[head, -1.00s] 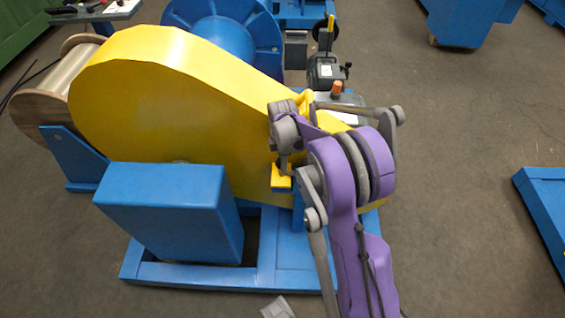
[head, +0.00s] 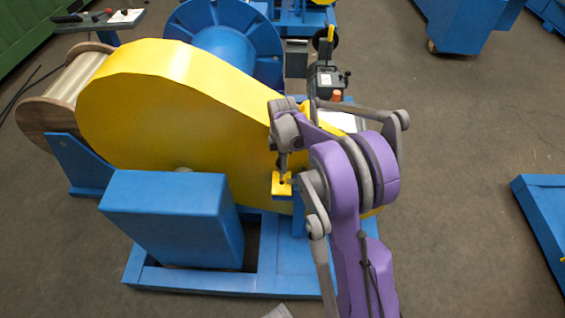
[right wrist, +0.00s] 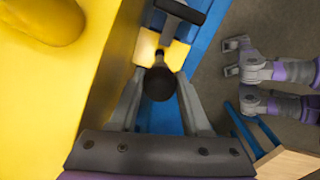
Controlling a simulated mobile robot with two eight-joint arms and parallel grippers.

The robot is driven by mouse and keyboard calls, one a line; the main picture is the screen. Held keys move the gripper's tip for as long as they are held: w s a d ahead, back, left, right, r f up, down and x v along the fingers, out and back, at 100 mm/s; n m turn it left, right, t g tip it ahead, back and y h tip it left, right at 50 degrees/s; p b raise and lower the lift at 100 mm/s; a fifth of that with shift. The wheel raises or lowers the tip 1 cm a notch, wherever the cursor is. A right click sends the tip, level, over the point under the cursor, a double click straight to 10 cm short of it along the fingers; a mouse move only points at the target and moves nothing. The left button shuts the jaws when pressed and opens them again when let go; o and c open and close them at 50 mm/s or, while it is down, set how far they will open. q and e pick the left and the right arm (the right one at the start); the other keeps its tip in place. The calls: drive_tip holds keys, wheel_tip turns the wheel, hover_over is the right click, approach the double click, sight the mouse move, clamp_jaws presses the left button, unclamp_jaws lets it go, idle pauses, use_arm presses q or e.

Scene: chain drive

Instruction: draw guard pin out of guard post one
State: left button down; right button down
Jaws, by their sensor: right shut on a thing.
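The yellow chain guard (head: 165,105) stands over the blue frame, with a small yellow tab (head: 282,190) at its near side by a blue post (head: 299,220). My right gripper (head: 284,172) points down just above this tab. In the right wrist view its fingers (right wrist: 160,100) are shut on a dark round-headed piece, which I take for the guard pin (right wrist: 159,84). The yellow tab (right wrist: 146,52) shows behind the pin. Whether the pin's lower end is still in the tab is unclear. A grey part at the head view's bottom edge may be my left gripper (head: 278,312); its jaws are unreadable.
A blue box (head: 165,215) stands left of the gripper on the blue base frame (head: 190,280). A wooden spool (head: 45,120) is at the left. A control unit with an orange knob (head: 336,96) is behind the right arm.

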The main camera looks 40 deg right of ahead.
drive_tip(key=shift+r+p, duration=0.95)
drive_tip(key=shift+r, duration=0.75)
